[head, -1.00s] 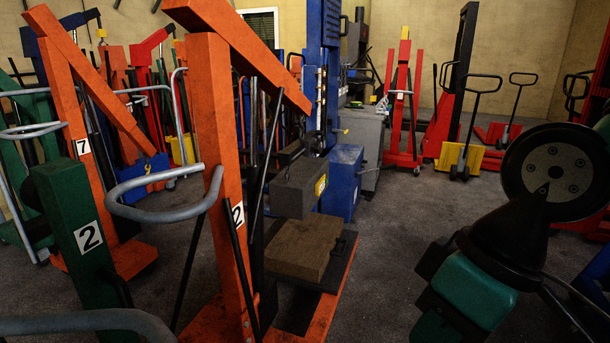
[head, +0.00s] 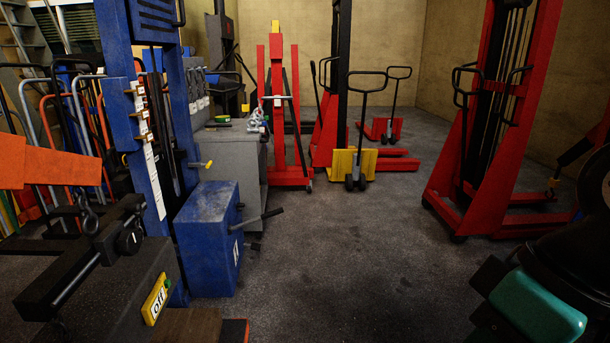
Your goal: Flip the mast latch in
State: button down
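I cannot make out for certain which part is the mast latch. A tall blue mast (head: 145,105) stands at the left, with a pale strip of labels down it. A small lever with a yellow tip (head: 206,165) sticks out to the right of this mast. A tall red mast frame (head: 490,110) with black handles stands at the right, and a red and black mast (head: 338,90) stands further back. My green and black arm (head: 535,305) shows in the lower right corner, apart from the masts. My gripper is not in view.
A blue box (head: 210,235) with a dark handle and a grey cabinet (head: 235,150) stand behind. The middle floor (head: 340,250) is clear.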

aim_at(189, 165)
jog(key=z, duration=0.1)
jog(key=i, duration=2.1)
jog(key=u, duration=0.5)
jog(key=i, duration=2.05)
jog(key=u, duration=0.55)
jog(key=i, duration=0.7)
jog(key=u, duration=0.25)
